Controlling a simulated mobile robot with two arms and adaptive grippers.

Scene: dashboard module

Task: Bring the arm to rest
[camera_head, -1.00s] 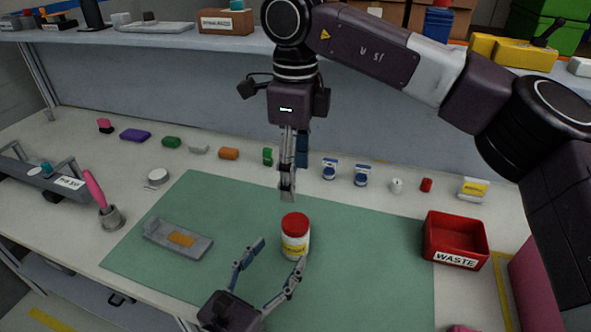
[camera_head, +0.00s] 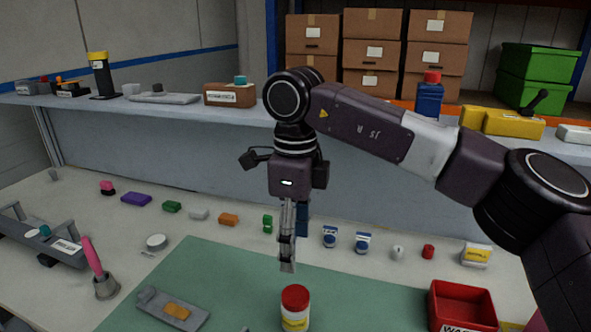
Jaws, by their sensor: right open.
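My right gripper (camera_head: 288,266) hangs down in the middle of the head view, its arm reaching in from the right. I see its fingers edge-on; they are open, with nothing held between them. They are above the bench, and in the picture their tips end a little above a white jar with a red lid (camera_head: 295,311). The jar stands upright on the green mat (camera_head: 230,262). The jar's bottom is cut off by the lower picture edge. My left gripper is out of view.
A grey tray with an orange piece (camera_head: 172,308) lies on the mat at left. A red waste bin (camera_head: 461,300) stands at right. Small coloured blocks and jars line the bench's back. A shelf (camera_head: 190,110) runs behind my right arm, with boxes above.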

